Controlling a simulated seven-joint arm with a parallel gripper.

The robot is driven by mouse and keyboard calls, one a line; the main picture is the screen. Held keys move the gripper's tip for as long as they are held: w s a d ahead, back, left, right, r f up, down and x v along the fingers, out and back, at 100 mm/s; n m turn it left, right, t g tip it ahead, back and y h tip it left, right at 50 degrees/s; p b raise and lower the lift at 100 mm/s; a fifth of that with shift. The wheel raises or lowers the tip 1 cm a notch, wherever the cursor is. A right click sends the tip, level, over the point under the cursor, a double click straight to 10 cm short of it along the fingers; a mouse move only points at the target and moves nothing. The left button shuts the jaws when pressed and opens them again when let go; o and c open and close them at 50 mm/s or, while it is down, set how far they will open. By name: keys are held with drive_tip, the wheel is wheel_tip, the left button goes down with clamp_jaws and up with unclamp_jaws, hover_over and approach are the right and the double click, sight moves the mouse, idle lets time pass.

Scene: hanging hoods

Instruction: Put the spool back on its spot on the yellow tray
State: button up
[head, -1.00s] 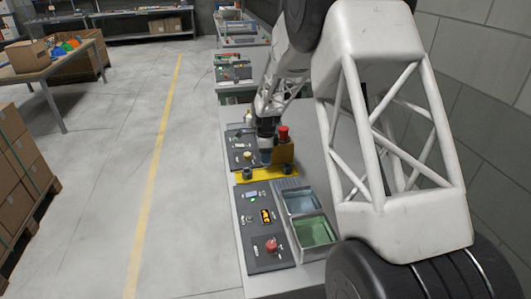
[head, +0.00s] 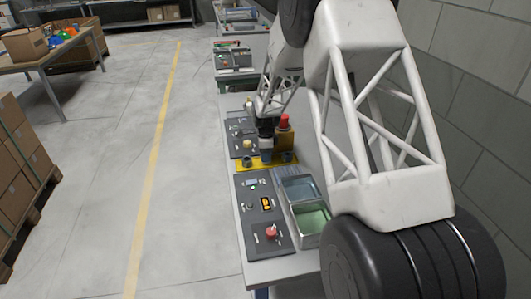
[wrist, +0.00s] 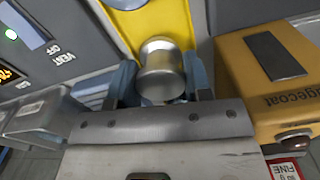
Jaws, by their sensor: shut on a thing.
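My gripper (wrist: 158,82) is shut on the spool (wrist: 160,68), a silvery metal cylinder with a wider rim, in the wrist view. A blue-grey finger stands on each side of it. The yellow tray (wrist: 165,15) lies behind the spool there; I cannot tell if the spool touches it. The spool is not clearly visible in the head view.
A yellow block (wrist: 270,85) stands close right of my gripper, with a red knob (head: 284,121) near it in the head view. A control panel (head: 262,215) and two bins (head: 311,221) lie on the near bench. Another silvery round piece (wrist: 125,3) is at the wrist view's top.

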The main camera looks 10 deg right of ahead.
drive_tip(key=shift+f, duration=0.55)
idle(0.6)
drive_tip(key=o, duration=1)
drive_tip(key=shift+r, duration=3.9)
